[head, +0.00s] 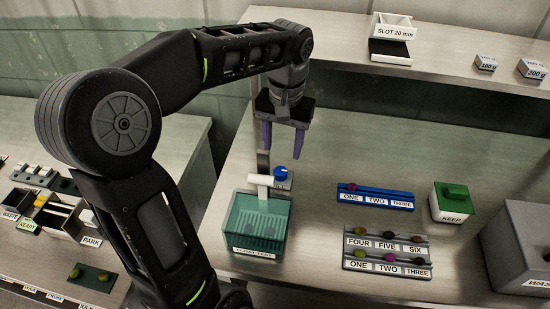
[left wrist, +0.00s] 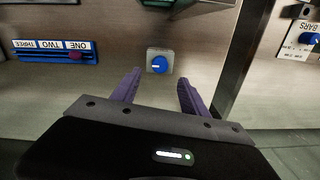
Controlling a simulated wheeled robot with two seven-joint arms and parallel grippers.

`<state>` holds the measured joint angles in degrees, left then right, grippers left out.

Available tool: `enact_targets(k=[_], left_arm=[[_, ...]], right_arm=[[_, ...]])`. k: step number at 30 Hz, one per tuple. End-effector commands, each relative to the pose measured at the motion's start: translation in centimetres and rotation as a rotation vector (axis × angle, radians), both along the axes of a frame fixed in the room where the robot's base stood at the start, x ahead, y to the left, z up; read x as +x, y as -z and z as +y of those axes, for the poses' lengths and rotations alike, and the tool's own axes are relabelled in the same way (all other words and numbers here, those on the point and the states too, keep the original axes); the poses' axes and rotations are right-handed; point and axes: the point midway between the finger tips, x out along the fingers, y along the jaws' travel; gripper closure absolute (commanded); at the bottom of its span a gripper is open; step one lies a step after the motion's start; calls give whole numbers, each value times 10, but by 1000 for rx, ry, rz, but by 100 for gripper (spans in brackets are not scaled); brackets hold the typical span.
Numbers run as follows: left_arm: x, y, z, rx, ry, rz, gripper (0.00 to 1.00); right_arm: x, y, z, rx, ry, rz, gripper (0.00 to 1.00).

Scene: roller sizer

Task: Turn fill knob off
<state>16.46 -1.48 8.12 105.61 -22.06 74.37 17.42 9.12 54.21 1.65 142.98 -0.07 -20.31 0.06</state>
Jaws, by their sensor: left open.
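The fill knob is a blue round knob with a white pointer mark (head: 281,170), on a small pale box by the white spout (head: 261,180) of a teal see-through tank (head: 257,222). The knob also shows in the left wrist view (left wrist: 159,64), ahead of the fingertips and between them. My left gripper (head: 283,148), with purple fingers, is open and empty. It points down above and behind the knob, apart from it. In the left wrist view its fingers (left wrist: 158,80) are spread. My right gripper is not in view.
A blue rack (head: 375,199) and a grey rack (head: 387,264) with several coloured balls stand right of the tank. A green-topped KEEP box (head: 453,203) and a grey bin (head: 520,240) stand farther right. A shelf (head: 345,48) spans the back.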

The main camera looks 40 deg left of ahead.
Motion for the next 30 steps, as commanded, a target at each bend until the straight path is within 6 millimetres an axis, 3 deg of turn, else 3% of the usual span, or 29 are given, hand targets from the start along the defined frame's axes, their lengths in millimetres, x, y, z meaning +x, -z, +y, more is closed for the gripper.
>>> enact_targets(k=[8,21,30], left_arm=[[0,6,0,0,0,1,48],[-1,67,2,-1,0,3,48],[0,79,2,0,0,-1,48]], right_arm=[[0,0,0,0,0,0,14],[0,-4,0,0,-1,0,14],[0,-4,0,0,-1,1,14]])
